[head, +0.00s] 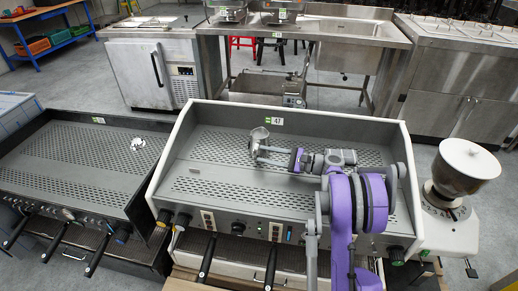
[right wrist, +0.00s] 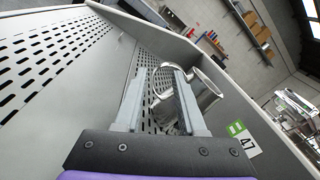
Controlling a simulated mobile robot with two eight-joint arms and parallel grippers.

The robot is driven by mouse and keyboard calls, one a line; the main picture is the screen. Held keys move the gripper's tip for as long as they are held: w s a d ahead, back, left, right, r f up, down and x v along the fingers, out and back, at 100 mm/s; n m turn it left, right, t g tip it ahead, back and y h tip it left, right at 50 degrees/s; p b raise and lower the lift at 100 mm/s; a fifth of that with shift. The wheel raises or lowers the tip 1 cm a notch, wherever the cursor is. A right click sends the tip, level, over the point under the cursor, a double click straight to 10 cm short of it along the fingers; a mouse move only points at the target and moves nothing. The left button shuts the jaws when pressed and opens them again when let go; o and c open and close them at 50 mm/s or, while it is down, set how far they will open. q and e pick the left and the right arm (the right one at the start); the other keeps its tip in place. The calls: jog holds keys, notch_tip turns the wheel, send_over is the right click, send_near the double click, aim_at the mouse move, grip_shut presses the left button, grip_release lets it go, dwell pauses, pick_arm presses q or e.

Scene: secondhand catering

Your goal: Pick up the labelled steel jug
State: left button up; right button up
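A shiny steel jug (head: 258,138) stands on the perforated top of the middle espresso machine, near its back wall. My right gripper (head: 260,150) reaches it from the right, with its fingers at the jug. In the right wrist view the two fingers (right wrist: 162,100) are apart. The jug (right wrist: 204,94) shows between them and beyond the right finger, which hides part of it. I cannot tell whether a finger touches it. A green-and-white tag reading 47 (head: 270,121) is on the machine's back wall, and the tag (right wrist: 243,138) also shows in the wrist view. My left gripper is not in view.
The machine's raised side and back walls (head: 300,114) enclose the top around the jug. A darker machine (head: 70,150) stands at the left, with a small shiny item (head: 137,143) on it. A coffee grinder (head: 459,175) stands at the right.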

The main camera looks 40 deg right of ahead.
notch_tip(320, 180, down, 2)
jog(key=shift+f, duration=0.1)
jog(key=shift+w+a+r, duration=0.15)
jog(key=shift+w+a, duration=0.2)
jog(key=shift+w, duration=0.15)
jog(key=shift+w+a+r, duration=0.15)
jog(key=shift+w+a, duration=0.15)
jog(key=shift+w, duration=0.15)
jog(key=shift+b+x, duration=0.3)
jog(key=shift+x, duration=2.4)
grip_shut()
